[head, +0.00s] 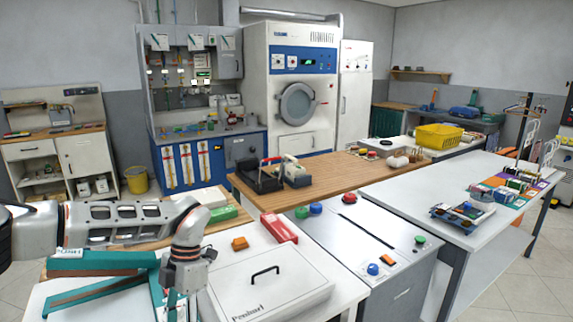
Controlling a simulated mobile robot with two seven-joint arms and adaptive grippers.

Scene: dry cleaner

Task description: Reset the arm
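My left arm comes in from the left and bends down at the wrist over the white work surface at the bottom left. My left gripper (178,306) points down at the bottom edge of the head view, beside the left end of a white lidded box (290,285) with a black handle. Its fingertips are cut off or too small to make out, so I cannot tell if it is open. A teal frame with brown strips (100,263) lies on the surface under the arm, partly hidden. My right arm and gripper are not in view.
A grey cabinet with colored buttons (373,268) stands to the right. A wooden counter (335,178) and a long white table (480,215) lie beyond.

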